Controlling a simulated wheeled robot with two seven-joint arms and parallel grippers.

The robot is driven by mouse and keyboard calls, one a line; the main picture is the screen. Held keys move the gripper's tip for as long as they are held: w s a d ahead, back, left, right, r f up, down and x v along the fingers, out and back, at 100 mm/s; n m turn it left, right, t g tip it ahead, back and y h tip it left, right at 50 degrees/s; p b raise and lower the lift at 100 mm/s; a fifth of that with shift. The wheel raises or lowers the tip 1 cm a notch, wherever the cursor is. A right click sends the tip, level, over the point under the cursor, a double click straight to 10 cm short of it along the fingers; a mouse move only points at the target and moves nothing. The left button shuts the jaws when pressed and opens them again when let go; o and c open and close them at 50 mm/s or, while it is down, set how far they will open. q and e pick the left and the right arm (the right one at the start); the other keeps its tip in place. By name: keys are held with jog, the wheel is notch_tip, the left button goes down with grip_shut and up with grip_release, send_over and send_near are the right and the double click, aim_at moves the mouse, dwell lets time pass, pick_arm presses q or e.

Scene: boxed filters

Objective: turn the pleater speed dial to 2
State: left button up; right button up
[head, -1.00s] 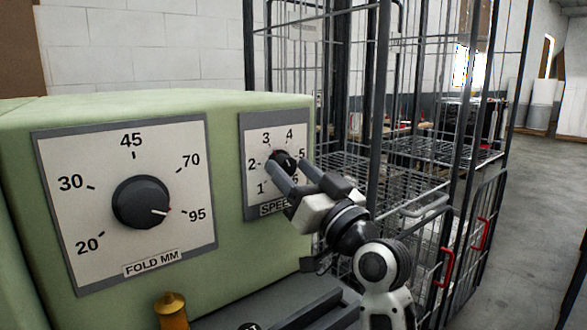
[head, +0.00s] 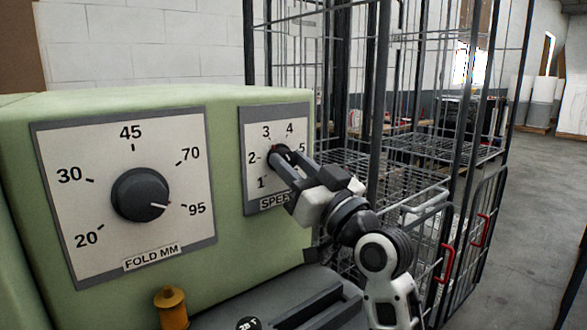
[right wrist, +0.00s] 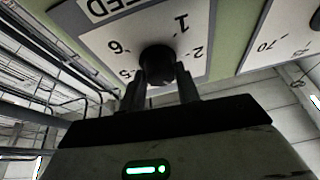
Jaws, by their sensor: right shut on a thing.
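The pleater speed dial (head: 281,151) is a small black knob on the white plate (head: 252,190) marked 1 to 6, at the right of the green machine's face. My right gripper (head: 284,158) is shut on this dial, and its fingers cover much of it. A small reddish mark shows at the dial's upper left, near 3; the pointer itself is mostly hidden. In the right wrist view the dial (right wrist: 157,62) sits between the two fingertips (right wrist: 160,78), with the plate upside down behind it. My left gripper is not in view.
The larger fold dial (head: 140,195) is left of the speed plate, its pointer near 95. A brass-coloured knob (head: 171,306) stands below it. Wire cage trolleys (head: 420,200) with red handles stand close to the right of my right arm. Open floor lies at the far right.

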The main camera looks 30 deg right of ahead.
jog(key=n+y+b, duration=0.2)
jog(key=n, duration=0.3)
jog(key=shift+f, duration=0.15)
jog(key=n+g+y+b, duration=0.1)
jog(key=n+y, duration=0.1)
jog(key=n, duration=0.1)
jog(key=shift+n+g, duration=0.3)
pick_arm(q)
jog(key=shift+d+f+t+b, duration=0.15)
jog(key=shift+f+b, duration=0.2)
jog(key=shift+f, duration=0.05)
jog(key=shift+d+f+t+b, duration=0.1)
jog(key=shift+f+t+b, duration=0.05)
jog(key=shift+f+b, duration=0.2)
pick_arm(e)
jog(key=shift+d+r+n+g+y, duration=0.15)
jog(key=shift+n+g+y, duration=0.2)
jog(key=shift+n, duration=0.8)
jog(key=shift+a+r+n+g+y, duration=0.1)
jog(key=shift+n+g+y, duration=0.25)
jog(key=shift+n, duration=0.8)
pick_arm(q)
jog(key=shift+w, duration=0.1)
pick_arm(e)
jog(key=o, duration=1)
jog(key=shift+d, duration=0.1)
